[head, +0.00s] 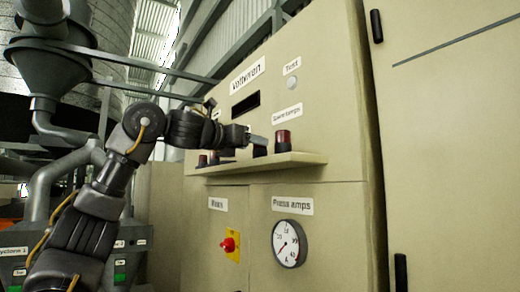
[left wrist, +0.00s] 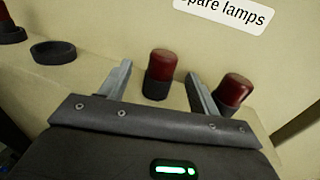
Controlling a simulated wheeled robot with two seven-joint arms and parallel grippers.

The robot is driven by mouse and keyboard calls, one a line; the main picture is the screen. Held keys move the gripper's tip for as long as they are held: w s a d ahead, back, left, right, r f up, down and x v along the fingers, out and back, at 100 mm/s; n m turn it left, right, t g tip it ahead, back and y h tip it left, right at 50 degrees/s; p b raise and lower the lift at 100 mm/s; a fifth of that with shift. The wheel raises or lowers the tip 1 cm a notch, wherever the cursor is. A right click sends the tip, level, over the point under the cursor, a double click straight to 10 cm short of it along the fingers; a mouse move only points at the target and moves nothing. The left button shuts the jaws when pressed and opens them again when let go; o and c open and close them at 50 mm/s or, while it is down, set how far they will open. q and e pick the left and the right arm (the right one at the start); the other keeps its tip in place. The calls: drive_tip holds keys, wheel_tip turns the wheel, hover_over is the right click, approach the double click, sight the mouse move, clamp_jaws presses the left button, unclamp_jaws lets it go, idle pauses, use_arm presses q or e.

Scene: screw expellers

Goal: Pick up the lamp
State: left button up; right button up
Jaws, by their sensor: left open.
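In the left wrist view, a red lamp with a black base (left wrist: 160,75) stands upright on the ledge between the two fingers of my left gripper (left wrist: 158,84). The fingers are open and apart from it. A second red lamp (left wrist: 235,91) stands just outside the right finger. In the head view, my left gripper (head: 256,140) is over the ledge, and the second lamp (head: 283,138) shows to its right. The finger seems to cover the red part of the nearer lamp; a black base (head: 260,151) shows below. My right gripper is not in view.
The lamps stand on a narrow ledge (head: 300,160) of a beige cabinet (head: 330,100). A black empty ring (left wrist: 53,52) and another red lamp (left wrist: 10,33) are further left. Below are a dial (head: 289,243) and a red switch (head: 228,244).

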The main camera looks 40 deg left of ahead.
use_arm(q)
drive_tip(key=shift+w+r+p, duration=0.15)
drive_tip(key=shift+r+p, duration=0.05)
drive_tip(key=shift+p, duration=0.15)
drive_tip(key=w+p, duration=0.1)
drive_tip(key=w, duration=0.1)
drive_tip(key=w+p, duration=0.1)
drive_tip(key=w, duration=0.1)
drive_tip(key=shift+w+d+f+p, duration=0.1)
drive_tip(key=shift+w+d+p, duration=0.1)
drive_tip(key=shift+w+p, duration=0.1)
drive_tip(key=shift+w+f, duration=0.1)
drive_tip(key=shift+w, duration=0.1)
drive_tip(key=shift+s, duration=0.35)
drive_tip(key=shift+c, duration=1)
drive_tip(key=c, duration=0.9)
drive_tip(key=shift+r, duration=0.2)
